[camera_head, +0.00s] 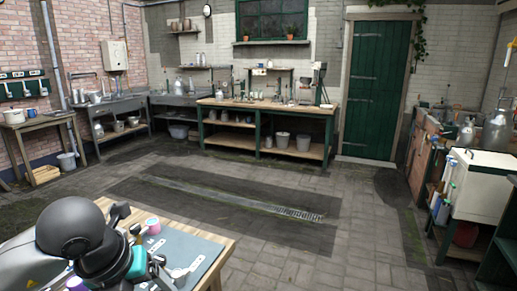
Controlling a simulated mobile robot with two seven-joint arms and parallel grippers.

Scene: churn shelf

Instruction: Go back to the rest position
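My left arm, with a dark round joint, reaches in at the lower left over a wooden table (228,243). Its end, my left gripper (160,270), seems to be low over the grey-blue mat (196,247) on that table; its fingers are too small and covered to tell open from shut. A teal thing (138,262) shows beside the arm, partly hidden by it. A small pink-topped cup (153,225) stands upright on the mat, apart from the arm. My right gripper is not in view.
The paved floor (290,260) with a drain grate (300,214) is open ahead. A long green workbench (265,125) stands at the back by a green door (378,90). A white chest (482,185) stands at the right. A wooden side table (40,122) is at the left wall.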

